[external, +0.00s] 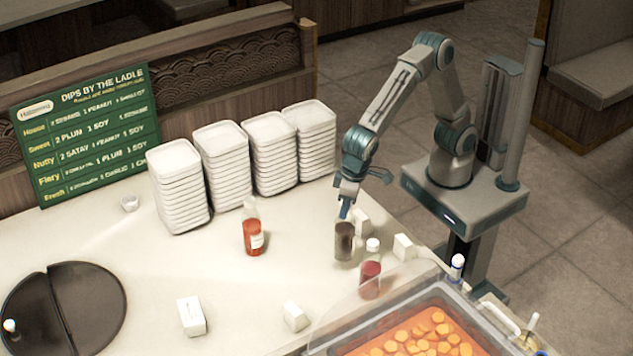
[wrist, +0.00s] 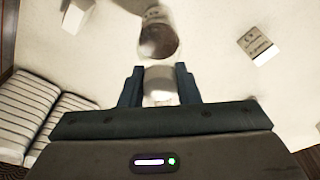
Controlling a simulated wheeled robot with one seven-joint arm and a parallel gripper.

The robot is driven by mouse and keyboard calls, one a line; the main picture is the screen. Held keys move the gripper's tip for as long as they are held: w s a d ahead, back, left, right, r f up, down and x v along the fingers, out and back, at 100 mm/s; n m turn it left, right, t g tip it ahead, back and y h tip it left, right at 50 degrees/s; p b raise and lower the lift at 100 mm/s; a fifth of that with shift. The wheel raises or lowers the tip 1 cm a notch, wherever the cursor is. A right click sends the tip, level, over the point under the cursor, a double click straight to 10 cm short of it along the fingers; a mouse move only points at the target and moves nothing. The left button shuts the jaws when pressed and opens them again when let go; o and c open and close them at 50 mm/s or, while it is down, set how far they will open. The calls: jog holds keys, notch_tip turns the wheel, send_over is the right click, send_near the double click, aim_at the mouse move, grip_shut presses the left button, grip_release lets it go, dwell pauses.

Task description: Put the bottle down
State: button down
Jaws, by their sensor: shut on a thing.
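The bottle with dark sauce (external: 344,243) is upright at the right part of the pale counter (external: 290,265). My gripper (external: 345,212) comes down on its top from above and is shut on it; the fingers hide its neck. Its base is at or very close to the counter top; I cannot tell whether it touches. In the wrist view, my gripper (wrist: 159,86) has a pale, blurred bottle top between its fingers. A brown-filled bottle shape with a label (wrist: 158,38) shows just beyond, probably the same bottle.
A red sauce bottle (external: 254,237) stands to the left, and a white-capped red bottle (external: 370,276) stands close at front right. White boxes (external: 403,247) are nearby. Stacked white trays (external: 308,150) stand behind. A food pan (external: 440,296) is at lower right. The counter's middle is clear.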

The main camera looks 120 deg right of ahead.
aim_at(344, 229)
jog(key=shift+a+f, duration=0.1)
jog(key=shift+a, duration=0.1)
jog(key=shift+f+p, duration=0.4)
jog(key=shift+f, duration=1.6)
jog(key=shift+f, duration=0.15)
jog(key=c, duration=1.1)
grip_release()
